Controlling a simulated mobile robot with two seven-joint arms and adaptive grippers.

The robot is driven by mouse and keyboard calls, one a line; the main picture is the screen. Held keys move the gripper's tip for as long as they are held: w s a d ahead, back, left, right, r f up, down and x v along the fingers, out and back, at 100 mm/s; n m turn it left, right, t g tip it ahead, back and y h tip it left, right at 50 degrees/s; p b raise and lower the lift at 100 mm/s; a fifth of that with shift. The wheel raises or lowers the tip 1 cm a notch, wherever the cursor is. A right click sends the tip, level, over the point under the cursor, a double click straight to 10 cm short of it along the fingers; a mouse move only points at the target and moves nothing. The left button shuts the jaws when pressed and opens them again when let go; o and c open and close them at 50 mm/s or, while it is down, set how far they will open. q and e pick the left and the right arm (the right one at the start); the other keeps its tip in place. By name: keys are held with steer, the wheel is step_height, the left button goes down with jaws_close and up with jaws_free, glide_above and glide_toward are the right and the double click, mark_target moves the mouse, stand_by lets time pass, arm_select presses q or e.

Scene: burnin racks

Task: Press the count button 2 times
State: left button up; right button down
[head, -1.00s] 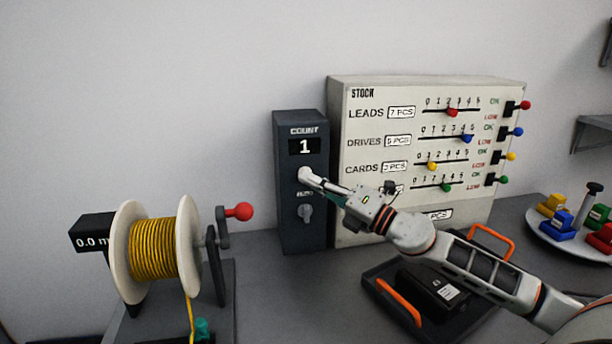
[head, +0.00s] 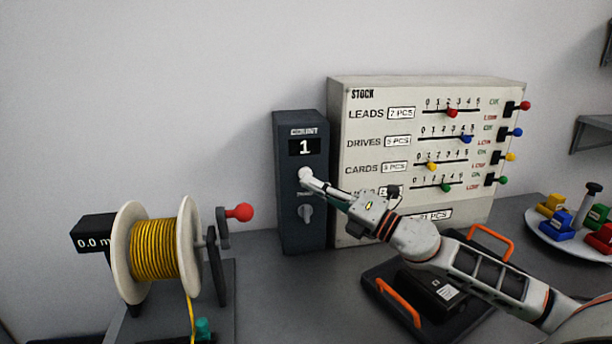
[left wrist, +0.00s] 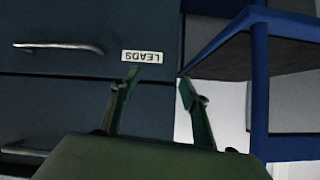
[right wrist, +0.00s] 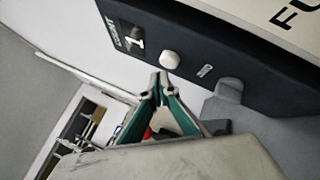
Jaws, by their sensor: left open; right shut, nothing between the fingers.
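The dark count box (head: 287,225) stands upright on the bench, and its display (head: 305,147) reads 1. The round white count button (head: 305,174) is below the display, with a grey knob (head: 306,213) lower down. My right gripper (head: 312,184) is shut and empty, its tips at the button's lower right. In the right wrist view the closed fingertips (right wrist: 160,76) are just below the white button (right wrist: 170,60); a small gap seems to show, but contact is hard to judge. My left gripper (left wrist: 159,88) is open and empty, before a dark drawer front labelled LEADS (left wrist: 142,57).
A pale stock panel (head: 362,93) with sliders stands right of the count box. A yellow wire reel (head: 127,250) with a red-knobbed crank is at left. A black tray (head: 375,277) with orange handles lies under my right arm. A blue frame (left wrist: 259,80) is near my left gripper.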

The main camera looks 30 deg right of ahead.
steer(key=shift+s+a+p, duration=0.2)
steer(key=shift+s, duration=0.6)
steer(key=shift+s+a+p, duration=0.15)
steer(key=shift+s+a, duration=0.05)
steer(key=shift+s, duration=0.65)
steer(key=shift+s+a+p, duration=0.2)
steer(key=shift+s, duration=0.6)
step_height(320, 180, up, 3)
steer(key=d+m+h, duration=0.2)
steer(key=d+m, duration=0.1)
steer(key=m, duration=1.3)
steer(key=shift+s+a+f+m+g, duration=0.45)
steer(key=shift+s+a+m+g, duration=0.2)
steer(key=shift+m, duration=1.95)
steer(key=shift+s+a+f+m+g, duration=0.4)
steer(key=shift+s+a+m+g, duration=0.25)
steer(key=shift+m, duration=1.95)
steer(key=shift+s+a+f+m+g, duration=0.45)
steer(key=shift+s+a+m+g, duration=0.15)
steer(key=shift+m, duration=2)
steer(key=shift+w, duration=0.15)
